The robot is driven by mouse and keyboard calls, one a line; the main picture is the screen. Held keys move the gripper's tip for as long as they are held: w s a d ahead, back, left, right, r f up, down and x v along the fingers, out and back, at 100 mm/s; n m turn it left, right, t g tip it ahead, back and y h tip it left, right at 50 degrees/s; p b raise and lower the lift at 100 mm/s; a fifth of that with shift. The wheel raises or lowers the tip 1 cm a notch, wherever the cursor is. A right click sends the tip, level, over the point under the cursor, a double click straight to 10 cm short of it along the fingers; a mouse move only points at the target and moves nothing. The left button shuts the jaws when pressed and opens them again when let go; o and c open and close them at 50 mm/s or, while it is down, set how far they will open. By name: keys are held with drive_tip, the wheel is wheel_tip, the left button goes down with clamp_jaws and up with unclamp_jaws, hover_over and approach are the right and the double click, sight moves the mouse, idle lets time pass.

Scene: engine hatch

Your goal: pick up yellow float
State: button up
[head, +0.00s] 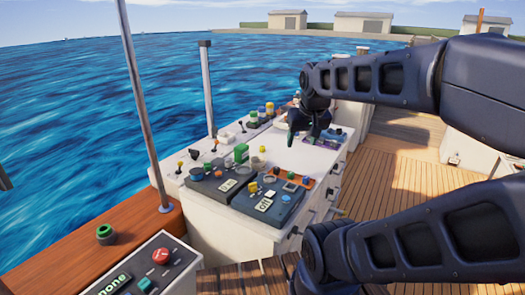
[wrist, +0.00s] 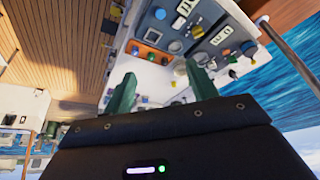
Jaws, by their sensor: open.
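My gripper (head: 303,132) hangs over the far part of the white console top (head: 292,155). Its two green fingers stand apart with nothing between them in the wrist view (wrist: 161,88). A small yellow piece (head: 253,187) sits on the near dark panel, and a yellow piece also shows on a panel in the wrist view (wrist: 198,30). Another yellow item (head: 269,106) stands at the far left end of the console. The pieces are too small to tell which is the yellow float. The gripper is apart from both in the head view.
A green block (head: 241,153) and several knobs and levers crowd the console's left side. Dark panels (head: 270,208) lie at its near end. A metal pole (head: 143,105) and a shorter post (head: 207,90) rise on the left. Wooden deck (head: 405,185) is open to the right.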

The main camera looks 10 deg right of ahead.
drive_tip(key=w+r+m, duration=0.2)
drive_tip(key=w+m, duration=0.1)
drive_tip(key=w, duration=1.1)
drive_tip(key=m+g+h, duration=0.2)
drive_tip(key=m+h, duration=0.2)
drive_tip(key=m, duration=0.3)
hover_over(262, 147)
drive_tip(key=s+a, duration=0.2)
drive_tip(key=a, duration=0.2)
wheel_tip(262, 147, down, 24)
drive_tip(key=shift+y, duration=0.3)
drive_tip(key=x, duration=0.5)
drive_tip(key=shift+d, duration=0.2)
drive_tip(key=shift+d+x, duration=0.2)
drive_tip(key=shift+x, duration=2.45)
drive_tip(key=c, duration=1.1)
drive_tip(key=shift+o, duration=0.2)
